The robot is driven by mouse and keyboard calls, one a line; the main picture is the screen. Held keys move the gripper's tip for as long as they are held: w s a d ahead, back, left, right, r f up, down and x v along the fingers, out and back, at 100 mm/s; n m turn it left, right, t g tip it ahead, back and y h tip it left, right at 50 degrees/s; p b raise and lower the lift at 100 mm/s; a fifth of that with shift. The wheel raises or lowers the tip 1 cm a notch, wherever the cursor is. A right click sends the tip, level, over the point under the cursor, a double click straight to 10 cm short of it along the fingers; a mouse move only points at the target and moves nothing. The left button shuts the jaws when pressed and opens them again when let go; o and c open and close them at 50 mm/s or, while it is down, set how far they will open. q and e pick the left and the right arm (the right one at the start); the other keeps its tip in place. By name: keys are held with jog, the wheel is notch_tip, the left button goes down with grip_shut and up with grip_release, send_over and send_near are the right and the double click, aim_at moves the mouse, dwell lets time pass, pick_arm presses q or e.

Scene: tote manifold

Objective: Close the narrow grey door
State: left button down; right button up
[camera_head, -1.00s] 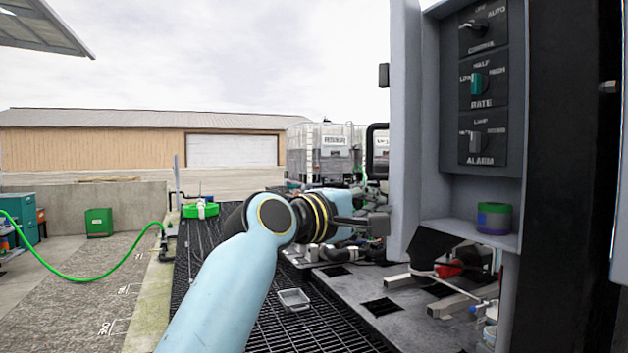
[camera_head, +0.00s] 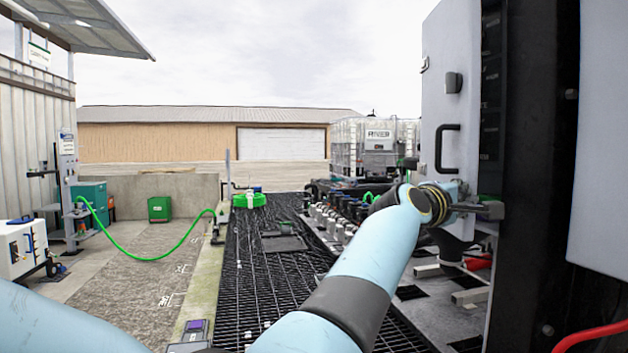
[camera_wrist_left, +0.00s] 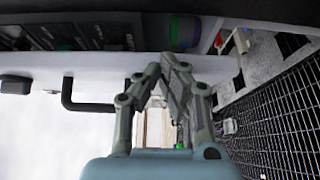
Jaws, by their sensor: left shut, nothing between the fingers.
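The narrow grey door (camera_head: 449,100) stands partly open on the right in the head view, with a black handle (camera_head: 447,149) on its outer face. A strip of the control panel (camera_head: 490,80) shows beyond its edge. My left gripper (camera_head: 499,210) is shut and empty at the door's lower part; I cannot tell in this view whether it touches. In the left wrist view, the door (camera_wrist_left: 40,140) and its handle (camera_wrist_left: 78,97) lie left of the shut fingers (camera_wrist_left: 165,68), and the panel (camera_wrist_left: 85,28) is above. My right gripper is not in view.
A dark post (camera_head: 540,160) and a second grey panel (camera_head: 605,130) stand to the right. Pipework and several valves (camera_head: 335,220) line the right side of the black grating (camera_head: 260,290). The grating is largely clear. A green hose (camera_head: 150,258) lies at left.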

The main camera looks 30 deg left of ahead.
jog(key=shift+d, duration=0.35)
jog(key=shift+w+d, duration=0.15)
